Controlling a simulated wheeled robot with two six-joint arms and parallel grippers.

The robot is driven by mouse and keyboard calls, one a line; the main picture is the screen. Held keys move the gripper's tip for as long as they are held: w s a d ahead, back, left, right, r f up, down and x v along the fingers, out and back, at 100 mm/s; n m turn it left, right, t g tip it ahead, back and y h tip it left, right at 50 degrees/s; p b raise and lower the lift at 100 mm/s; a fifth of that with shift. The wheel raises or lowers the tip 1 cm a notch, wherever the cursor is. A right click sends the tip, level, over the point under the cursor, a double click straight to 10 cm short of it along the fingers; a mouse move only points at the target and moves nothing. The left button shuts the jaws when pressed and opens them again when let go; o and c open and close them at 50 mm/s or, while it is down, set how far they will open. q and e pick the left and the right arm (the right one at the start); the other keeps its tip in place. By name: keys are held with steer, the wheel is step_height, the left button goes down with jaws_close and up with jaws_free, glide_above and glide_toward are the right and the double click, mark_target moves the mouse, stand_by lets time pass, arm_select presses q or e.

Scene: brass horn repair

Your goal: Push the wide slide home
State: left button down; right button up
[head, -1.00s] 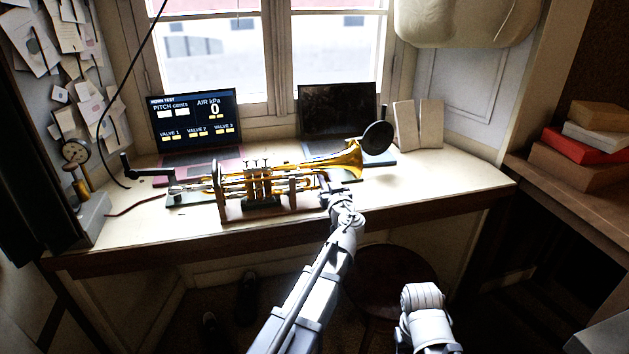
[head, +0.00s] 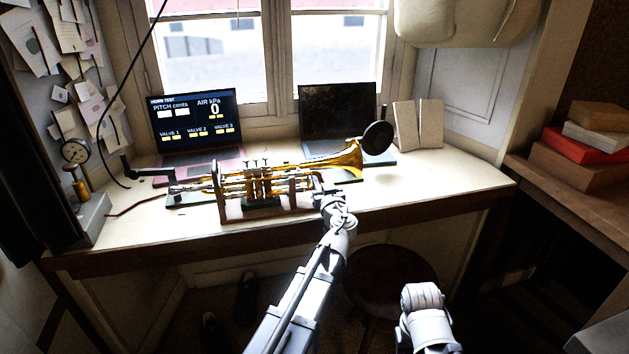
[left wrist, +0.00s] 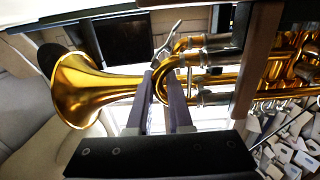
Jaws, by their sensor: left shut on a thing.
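A brass trumpet (head: 262,184) lies on a wooden stand (head: 228,213) on the bench, its bell pointing right. In the left wrist view the bell (left wrist: 82,92) is at the left and a curved brass slide bow (left wrist: 171,62) is at the centre. My left gripper (head: 322,192) is at the slide's end, on the near side below the bell. In the left wrist view its fingers (left wrist: 158,76) are shut on the slide bow, partly hiding it. How far the slide stands out is hard to tell. My right arm shows at the bottom, its gripper out of view.
A round dark disc (head: 378,137) stands in front of the bell. Two laptops (head: 196,120) are behind the trumpet; the left one's screen shows horn test readings. A crank device (head: 148,174) is near the mouthpiece end. The bench's right side (head: 440,180) is clear.

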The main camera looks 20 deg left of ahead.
arm_select(q)
steer(key=shift+s+a, duration=0.2)
steer(key=shift+a, duration=0.05)
stand_by(1.2)
steer(key=c, duration=0.8)
jaws_free()
steer(key=shift+s, duration=0.1)
steer(key=shift+o, duration=0.2)
steer(key=v, duration=0.7)
steer(key=shift+s+d, duration=0.2)
steer(key=shift+d, duration=0.2)
